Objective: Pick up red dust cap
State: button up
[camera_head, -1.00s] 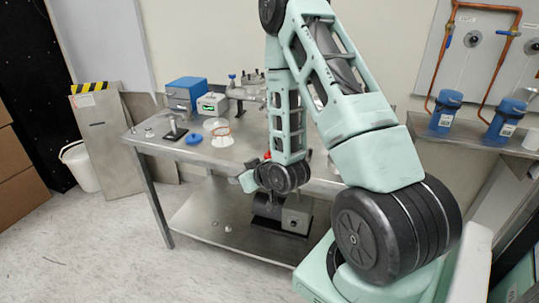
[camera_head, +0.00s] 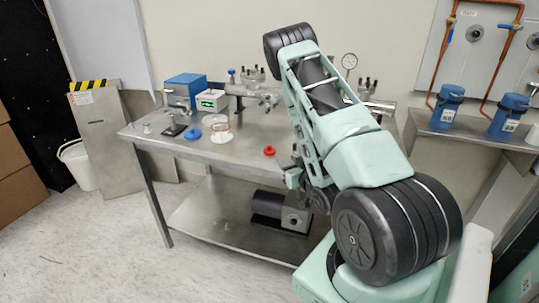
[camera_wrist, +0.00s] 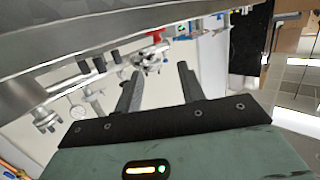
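The red dust cap (camera_head: 269,151) lies on the metal table (camera_head: 235,150), near the front edge and right of its middle. A red shape (camera_wrist: 155,35) also shows past the fingers in the wrist view, but I cannot tell whether it is the cap. My gripper (camera_wrist: 159,70) has its two dark fingers apart with nothing held between them. In the head view the gripper end is right of the cap at the table's front edge, clear of the cap; its fingers cannot be made out there.
A blue cap (camera_head: 193,134) and a clear round part with a copper ring (camera_head: 220,130) lie left on the table. A blue box (camera_head: 186,88), a white meter (camera_head: 212,100) and metal fittings (camera_head: 252,92) stand behind. A pump (camera_head: 280,210) sits on the lower shelf.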

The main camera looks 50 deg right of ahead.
send_near(270, 147)
jog(key=x, duration=0.5)
jog(key=shift+a+r, duration=0.15)
jog(key=shift+r, duration=0.05)
jog(key=shift+p+x, duration=0.95)
jog(key=shift+x, duration=2)
jog(key=shift+s+f, duration=0.1)
jog(key=shift+f, duration=0.1)
grip_shut()
